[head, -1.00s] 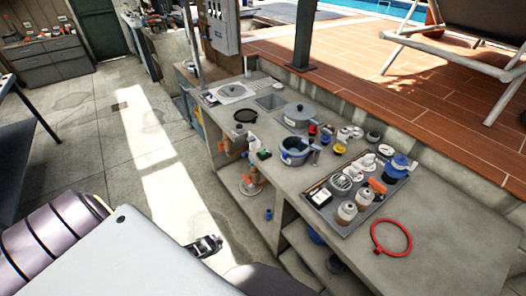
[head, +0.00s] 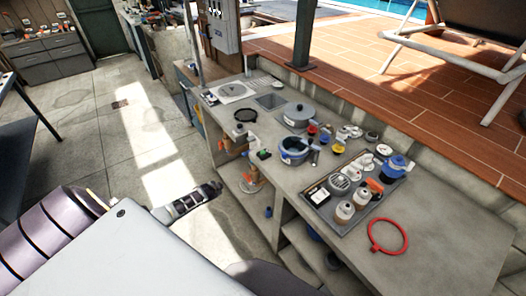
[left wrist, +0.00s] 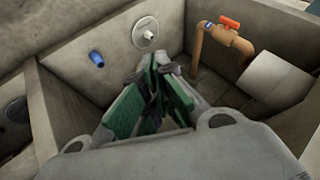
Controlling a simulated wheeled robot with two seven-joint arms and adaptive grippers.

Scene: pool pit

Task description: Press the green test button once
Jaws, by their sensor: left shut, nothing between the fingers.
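My left gripper (head: 217,187) is left of the counter's open bay, apart from the counter front. In the left wrist view its green-padded fingers (left wrist: 158,68) are shut and empty, pointing into a concrete recess. No green button shows clearly in the left wrist view. My right gripper is not in view.
The counter (head: 440,232) carries a blue-rimmed pot (head: 294,150), a loaded tray and a red ring (head: 373,247). Floor left of it is clear.

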